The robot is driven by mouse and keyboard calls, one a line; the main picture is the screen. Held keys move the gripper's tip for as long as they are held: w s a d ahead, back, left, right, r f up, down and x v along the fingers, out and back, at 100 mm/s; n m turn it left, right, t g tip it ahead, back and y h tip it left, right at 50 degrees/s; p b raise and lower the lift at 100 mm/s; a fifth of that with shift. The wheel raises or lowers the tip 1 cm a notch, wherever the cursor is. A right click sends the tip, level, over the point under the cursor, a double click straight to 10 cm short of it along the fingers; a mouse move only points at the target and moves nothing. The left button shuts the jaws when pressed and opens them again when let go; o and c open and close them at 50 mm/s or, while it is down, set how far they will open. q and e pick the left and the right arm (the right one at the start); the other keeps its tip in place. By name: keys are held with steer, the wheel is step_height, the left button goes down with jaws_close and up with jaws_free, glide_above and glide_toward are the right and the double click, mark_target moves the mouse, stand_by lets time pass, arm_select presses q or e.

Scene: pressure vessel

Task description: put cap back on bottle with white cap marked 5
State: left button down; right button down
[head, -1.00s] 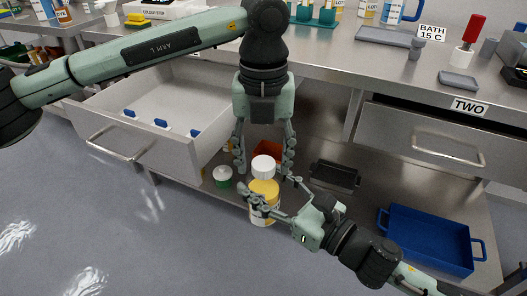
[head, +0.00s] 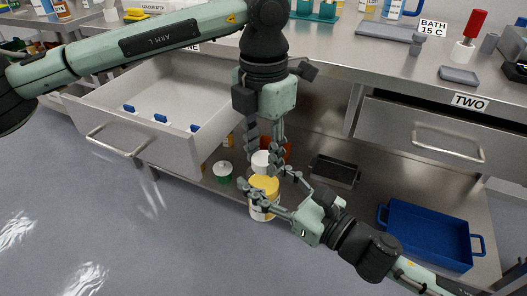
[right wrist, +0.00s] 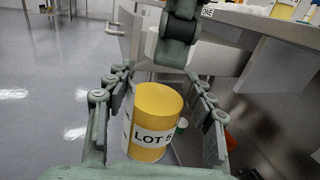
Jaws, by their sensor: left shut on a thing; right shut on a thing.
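The bottle (head: 264,208) is a yellow cylinder with a white label; in the right wrist view the label on the bottle (right wrist: 150,140) reads LOT and a partly hidden figure. My right gripper (head: 262,198) is shut around its body, with a finger on each side. The white cap (head: 261,160) shows at the bottle's yellow top in the head view, between the fingers of my left gripper (head: 264,156), which comes down from above. I cannot tell whether the cap touches the bottle.
A green jar with a white lid (head: 223,171) stands left of the bottle on the lower shelf. An open drawer (head: 110,135) is at the left. A dark tray (head: 335,171) and a blue tray (head: 430,236) lie at the right. A red-orange object is partly hidden behind my left gripper.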

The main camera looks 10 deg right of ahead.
arm_select(q)
steer(key=m, duration=1)
steer(key=c, duration=1)
jaws_free()
step_height(320, 180, up, 12)
